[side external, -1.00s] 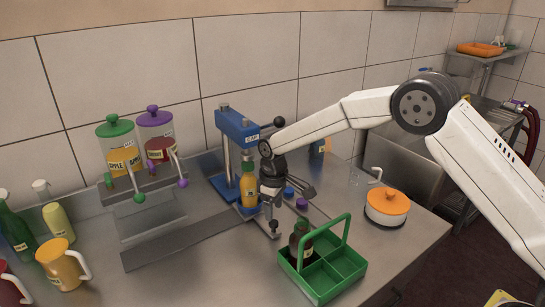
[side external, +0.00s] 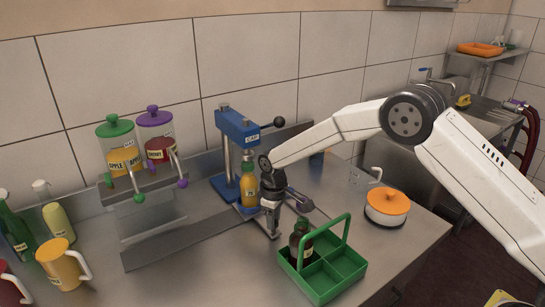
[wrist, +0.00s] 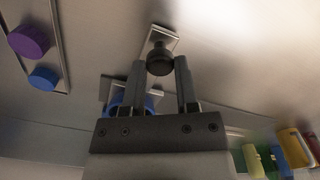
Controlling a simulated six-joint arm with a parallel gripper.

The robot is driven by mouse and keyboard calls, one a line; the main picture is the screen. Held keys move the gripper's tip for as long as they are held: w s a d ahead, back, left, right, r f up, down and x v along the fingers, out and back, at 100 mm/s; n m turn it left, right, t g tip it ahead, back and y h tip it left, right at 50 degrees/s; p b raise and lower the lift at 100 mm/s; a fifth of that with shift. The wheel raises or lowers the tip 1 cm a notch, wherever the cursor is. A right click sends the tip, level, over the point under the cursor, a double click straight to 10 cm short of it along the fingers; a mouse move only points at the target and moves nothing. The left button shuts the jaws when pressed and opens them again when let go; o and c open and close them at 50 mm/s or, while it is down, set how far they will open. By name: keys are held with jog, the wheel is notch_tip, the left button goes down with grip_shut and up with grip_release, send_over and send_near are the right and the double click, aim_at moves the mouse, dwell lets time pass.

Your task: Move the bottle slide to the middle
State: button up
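The bottle slide is a long grey rail (side external: 185,243) with a carriage at its right end, under the blue cap press (side external: 236,150). An orange bottle (side external: 249,190) stands upright on the carriage. The slide's handle plate (side external: 271,231) sticks out toward the front. Its round black knob (wrist: 160,58) shows in the wrist view. My gripper (side external: 270,206) points down over the handle, just right of the bottle. In the wrist view my gripper (wrist: 160,72) has its fingers apart, one on each side of the knob, with small gaps showing. In the side view the knob is mostly hidden by the fingers.
A green carrier (side external: 338,270) with a dark bottle (side external: 300,241) stands close at front right. Purple (wrist: 30,40) and blue (wrist: 43,78) caps lie nearby. Juice dispensers (side external: 121,160) stand left behind the rail. The rail's left part is bare.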

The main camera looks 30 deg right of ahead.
grip_shut()
jog(key=shift+a, duration=3.05)
jog(key=shift+a, duration=2.2)
jog(key=o, duration=0.9)
grip_release()
jog(key=shift+r, duration=0.1)
jog(key=shift+r, duration=3.85)
